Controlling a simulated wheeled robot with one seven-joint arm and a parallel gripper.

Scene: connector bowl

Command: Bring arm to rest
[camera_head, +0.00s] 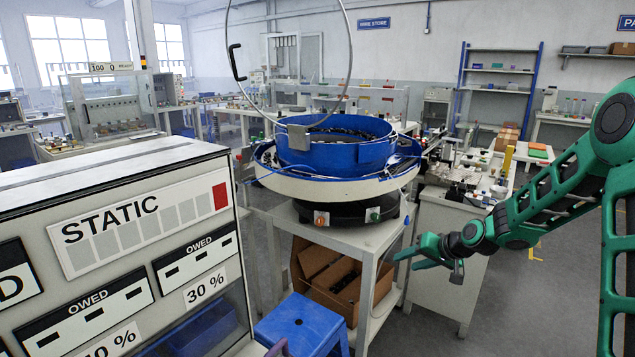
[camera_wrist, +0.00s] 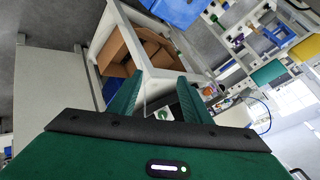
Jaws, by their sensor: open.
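My green arm comes in from the right in the head view. My gripper (camera_head: 428,255) hangs in the air at the right of the bowl stand, in front of a white workbench. Its fingers are apart and nothing is between them. In the wrist view my gripper (camera_wrist: 160,95) also shows two green fingers spread with a gap and no object held.
A blue bowl (camera_head: 335,148) with a raised wire hoop (camera_head: 348,60) sits on a white-rimmed feeder on a stand (camera_head: 350,232). A cardboard box (camera_head: 335,280) is on its lower shelf. A blue stool (camera_head: 300,325) and a STATIC panel cabinet (camera_head: 140,225) stand left. Grey floor (camera_head: 520,300) is clear at right.

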